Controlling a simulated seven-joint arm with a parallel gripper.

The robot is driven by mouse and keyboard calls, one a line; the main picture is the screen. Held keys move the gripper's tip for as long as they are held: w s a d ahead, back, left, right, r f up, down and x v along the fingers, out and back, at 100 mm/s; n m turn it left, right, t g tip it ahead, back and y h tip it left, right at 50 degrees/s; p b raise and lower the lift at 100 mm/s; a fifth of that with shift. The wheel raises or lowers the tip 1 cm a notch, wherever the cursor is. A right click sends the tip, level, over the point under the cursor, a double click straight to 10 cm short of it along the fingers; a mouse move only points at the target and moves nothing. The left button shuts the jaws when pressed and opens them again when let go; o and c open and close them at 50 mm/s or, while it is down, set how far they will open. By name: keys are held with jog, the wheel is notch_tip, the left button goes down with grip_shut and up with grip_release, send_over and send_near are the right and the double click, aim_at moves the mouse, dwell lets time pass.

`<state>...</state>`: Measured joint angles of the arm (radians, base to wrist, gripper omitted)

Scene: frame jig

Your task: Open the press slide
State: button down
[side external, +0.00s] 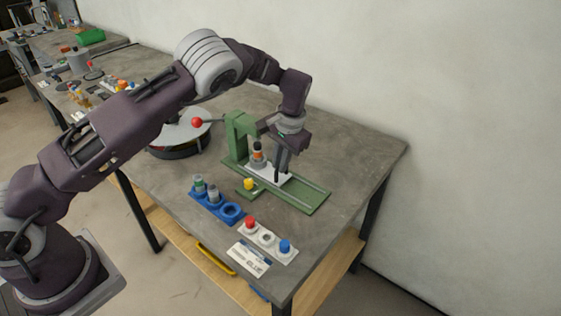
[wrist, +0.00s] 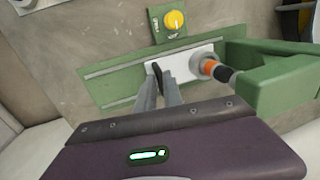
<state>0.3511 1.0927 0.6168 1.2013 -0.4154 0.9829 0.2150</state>
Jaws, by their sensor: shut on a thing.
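The press (side external: 240,132) is a green frame on a long green base with rails, and it also shows in the wrist view (wrist: 280,85). Its slide is a pale plate (side external: 262,173) on those rails, near the press frame; the wrist view shows it too (wrist: 190,64). My gripper (side external: 279,178) is shut on the dark upright handle of the slide (wrist: 157,72). The fingers partly hide the handle.
A yellow knob (side external: 249,184) sits beside the base. A blue tray (side external: 208,206) with cylinders and a white tray (side external: 266,238) with red and blue pieces lie in front. Rails right of the slide (side external: 308,194) are clear.

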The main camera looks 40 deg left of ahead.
jog(key=d, duration=1)
jog(key=shift+d+r, duration=0.1)
jog(key=shift+d, duration=0.25)
jog(key=c, duration=1.5)
grip_release()
jog(key=r, duration=0.3)
jog(key=d+r, duration=0.1)
jog(key=r, duration=0.3)
jog(key=shift+d, duration=0.15)
